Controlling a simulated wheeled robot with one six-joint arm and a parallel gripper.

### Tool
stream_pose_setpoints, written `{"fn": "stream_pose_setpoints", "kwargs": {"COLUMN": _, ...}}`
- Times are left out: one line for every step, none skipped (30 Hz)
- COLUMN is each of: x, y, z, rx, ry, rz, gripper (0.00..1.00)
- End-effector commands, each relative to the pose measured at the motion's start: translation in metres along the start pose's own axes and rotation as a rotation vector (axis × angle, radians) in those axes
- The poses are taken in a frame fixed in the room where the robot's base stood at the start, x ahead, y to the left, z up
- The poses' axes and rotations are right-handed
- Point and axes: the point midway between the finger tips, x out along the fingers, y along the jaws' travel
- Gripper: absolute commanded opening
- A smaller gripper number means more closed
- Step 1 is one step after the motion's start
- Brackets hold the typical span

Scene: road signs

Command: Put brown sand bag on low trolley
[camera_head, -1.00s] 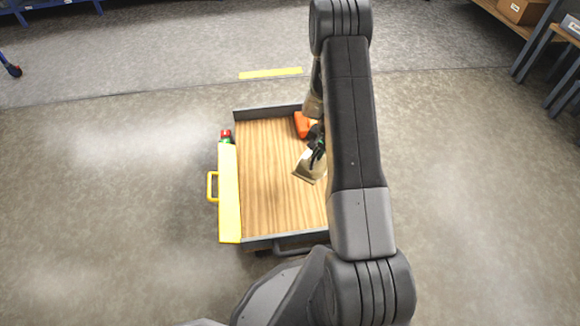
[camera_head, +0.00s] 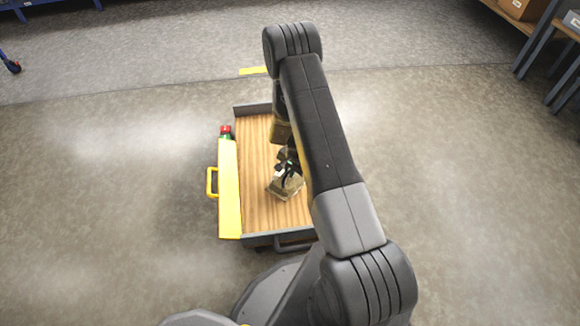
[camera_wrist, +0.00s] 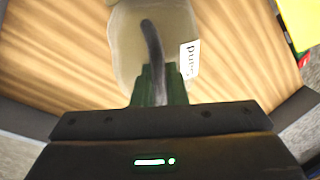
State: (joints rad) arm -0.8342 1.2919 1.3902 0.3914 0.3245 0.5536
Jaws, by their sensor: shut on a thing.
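The brown sand bag (camera_head: 286,188) is over the wooden deck of the low trolley (camera_head: 252,208), near its middle. My gripper (camera_head: 289,168) is shut on the bag's top. In the wrist view the tan bag (camera_wrist: 128,50) carries a white label with dark lettering, and a dark strap-like piece runs up from the green fingertips (camera_wrist: 155,88). Wood planks lie around the bag there. I cannot tell whether the bag touches the deck. My arm hides the trolley's right side.
A yellow panel with a handle (camera_head: 228,190) stands along the trolley's left edge, with a green red-capped object (camera_head: 226,132) at its far end. A yellow strip (camera_head: 252,71) lies on the floor beyond. Shelving stands at top right. Floor to the left is clear.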

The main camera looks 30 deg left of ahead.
Motion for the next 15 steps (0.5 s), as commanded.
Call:
{"fn": "stream_pose_setpoints", "kwargs": {"x": 0.003, "y": -0.001, "z": -0.001, "rx": 0.000, "ry": 0.003, "rz": -0.003, "gripper": 0.00}}
{"fn": "stream_pose_setpoints", "kwargs": {"x": 0.004, "y": -0.001, "z": -0.001, "rx": 0.000, "ry": 0.003, "rz": -0.004, "gripper": 0.00}}
{"fn": "stream_pose_setpoints", "kwargs": {"x": 0.007, "y": 0.000, "z": -0.001, "rx": 0.000, "ry": 0.003, "rz": -0.004, "gripper": 0.00}}
{"fn": "stream_pose_setpoints", "kwargs": {"x": 0.009, "y": 0.001, "z": -0.001, "rx": 0.000, "ry": 0.003, "rz": -0.003, "gripper": 0.00}}
{"fn": "stream_pose_setpoints", "kwargs": {"x": 0.012, "y": 0.001, "z": -0.001, "rx": 0.000, "ry": 0.003, "rz": -0.003, "gripper": 0.00}}
{"fn": "stream_pose_setpoints", "kwargs": {"x": 0.018, "y": 0.003, "z": -0.001, "rx": 0.000, "ry": 0.003, "rz": -0.002, "gripper": 0.00}}
{"fn": "stream_pose_setpoints", "kwargs": {"x": 0.022, "y": 0.004, "z": -0.001, "rx": 0.000, "ry": 0.002, "rz": -0.002, "gripper": 0.00}}
{"fn": "stream_pose_setpoints", "kwargs": {"x": 0.026, "y": 0.004, "z": -0.001, "rx": 0.000, "ry": 0.003, "rz": -0.002, "gripper": 0.00}}
{"fn": "stream_pose_setpoints", "kwargs": {"x": 0.031, "y": 0.005, "z": -0.001, "rx": -0.001, "ry": 0.003, "rz": -0.003, "gripper": 0.00}}
{"fn": "stream_pose_setpoints", "kwargs": {"x": 0.034, "y": 0.006, "z": -0.002, "rx": -0.001, "ry": 0.003, "rz": -0.003, "gripper": 0.00}}
{"fn": "stream_pose_setpoints", "kwargs": {"x": 0.037, "y": 0.006, "z": -0.002, "rx": -0.001, "ry": 0.003, "rz": -0.003, "gripper": 0.00}}
{"fn": "stream_pose_setpoints", "kwargs": {"x": 0.039, "y": 0.007, "z": -0.001, "rx": -0.001, "ry": 0.003, "rz": -0.003, "gripper": 0.00}}
{"fn": "stream_pose_setpoints", "kwargs": {"x": 0.039, "y": 0.007, "z": -0.002, "rx": -0.001, "ry": 0.003, "rz": -0.003, "gripper": 0.00}}
{"fn": "stream_pose_setpoints", "kwargs": {"x": 0.039, "y": 0.006, "z": -0.002, "rx": -0.001, "ry": 0.003, "rz": -0.004, "gripper": 0.00}}
{"fn": "stream_pose_setpoints", "kwargs": {"x": 0.038, "y": 0.006, "z": -0.002, "rx": -0.001, "ry": 0.003, "rz": -0.004, "gripper": 0.00}}
